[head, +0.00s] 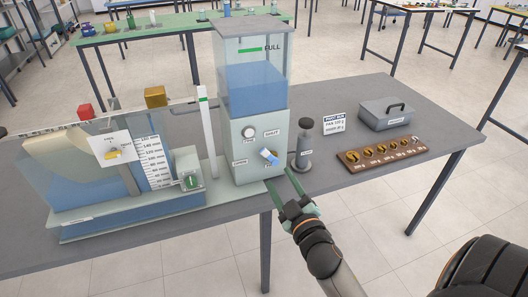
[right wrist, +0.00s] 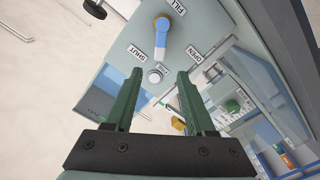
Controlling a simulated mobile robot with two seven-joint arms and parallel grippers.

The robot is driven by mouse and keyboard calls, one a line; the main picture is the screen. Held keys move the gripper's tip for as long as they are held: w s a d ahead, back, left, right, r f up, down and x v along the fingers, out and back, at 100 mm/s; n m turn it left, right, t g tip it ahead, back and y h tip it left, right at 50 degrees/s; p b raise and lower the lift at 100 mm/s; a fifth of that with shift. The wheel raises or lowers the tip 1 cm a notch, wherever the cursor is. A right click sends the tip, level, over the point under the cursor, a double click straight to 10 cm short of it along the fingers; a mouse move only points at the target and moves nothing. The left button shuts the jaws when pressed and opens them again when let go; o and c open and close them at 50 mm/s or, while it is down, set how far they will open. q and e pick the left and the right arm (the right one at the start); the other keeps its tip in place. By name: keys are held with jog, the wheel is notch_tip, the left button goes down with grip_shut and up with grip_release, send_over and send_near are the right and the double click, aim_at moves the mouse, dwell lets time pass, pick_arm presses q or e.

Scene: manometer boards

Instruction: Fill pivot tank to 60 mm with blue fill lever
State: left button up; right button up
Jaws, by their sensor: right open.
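The blue fill lever (head: 269,156) is on the front of the pale green supply tower (head: 245,150). In the right wrist view the lever (right wrist: 161,42) points from its brass pivot between the SHUT and OPEN labels. My right gripper (head: 299,200) is open and empty, in front of and to the right of the lever. Its fingers (right wrist: 160,75) show on either side of the lever's line, apart from it. The clear pivot tank (head: 60,185) stands at left with a millimetre scale (head: 152,165); its water level is too unclear to read. My left gripper is out of view.
A dark grey post (head: 303,148) stands close right of the tower. Farther right are a grey box (head: 387,114), a sign card (head: 334,124) and a wooden weight tray (head: 385,155). A green drain knob (head: 191,182) is left of the tower. The table's front right is clear.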

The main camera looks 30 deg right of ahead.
aim_at(266, 154)
jog(key=x, duration=1)
jog(key=shift+w+p, duration=0.3)
grip_shut()
